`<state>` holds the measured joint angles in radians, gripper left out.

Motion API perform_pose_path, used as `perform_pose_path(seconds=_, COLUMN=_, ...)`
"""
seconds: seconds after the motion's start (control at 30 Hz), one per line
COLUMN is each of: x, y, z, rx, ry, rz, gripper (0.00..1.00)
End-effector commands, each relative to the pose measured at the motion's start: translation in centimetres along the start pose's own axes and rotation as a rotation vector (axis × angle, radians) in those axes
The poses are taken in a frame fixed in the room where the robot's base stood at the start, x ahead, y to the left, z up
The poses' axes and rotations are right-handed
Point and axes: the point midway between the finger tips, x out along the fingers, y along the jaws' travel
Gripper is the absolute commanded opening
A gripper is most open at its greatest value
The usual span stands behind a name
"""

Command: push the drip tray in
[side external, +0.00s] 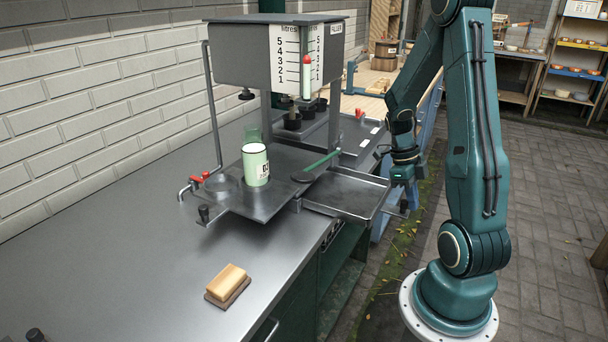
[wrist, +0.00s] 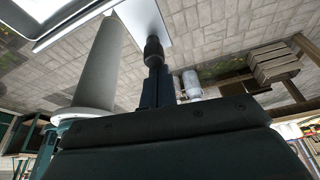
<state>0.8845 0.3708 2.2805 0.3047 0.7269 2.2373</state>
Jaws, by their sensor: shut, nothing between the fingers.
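The drip tray (side external: 345,192) is a shallow grey metal tray. It sticks out past the counter's front edge, below the measuring stand, and looks empty. A black knob (side external: 403,207) shows at its outer side. My gripper (side external: 404,193) points down just outside that side, close to the knob. I cannot tell in the side view whether they touch. In the wrist view my shut, empty fingers (wrist: 157,82) line up with a black knob (wrist: 153,50), with a pale plate behind it.
A pale green cup (side external: 255,165) stands on a metal plate left of the tray. The measuring box (side external: 260,60) with its number scale stands behind. A green-handled lever (side external: 320,163) crosses near the tray's back edge. A wooden block (side external: 228,283) lies on the counter (side external: 140,270), whose front left is mostly clear.

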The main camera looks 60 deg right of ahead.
Motion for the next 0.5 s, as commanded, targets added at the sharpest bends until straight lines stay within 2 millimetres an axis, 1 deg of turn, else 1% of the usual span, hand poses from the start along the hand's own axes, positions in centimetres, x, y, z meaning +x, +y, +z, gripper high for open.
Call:
perform_pose_path(seconds=0.33, x=-0.1, y=0.0, z=0.1, rx=-0.001, ry=0.000, rz=0.000, gripper=0.00)
perform_pose_path(seconds=0.43, x=-0.2, y=0.1, z=0.7, rx=-0.003, ry=-0.001, rz=-0.001, gripper=0.00)
perform_pose_path(seconds=0.5, x=-0.5, y=0.1, z=1.5, rx=-0.004, ry=-0.003, rz=-0.002, gripper=0.00)
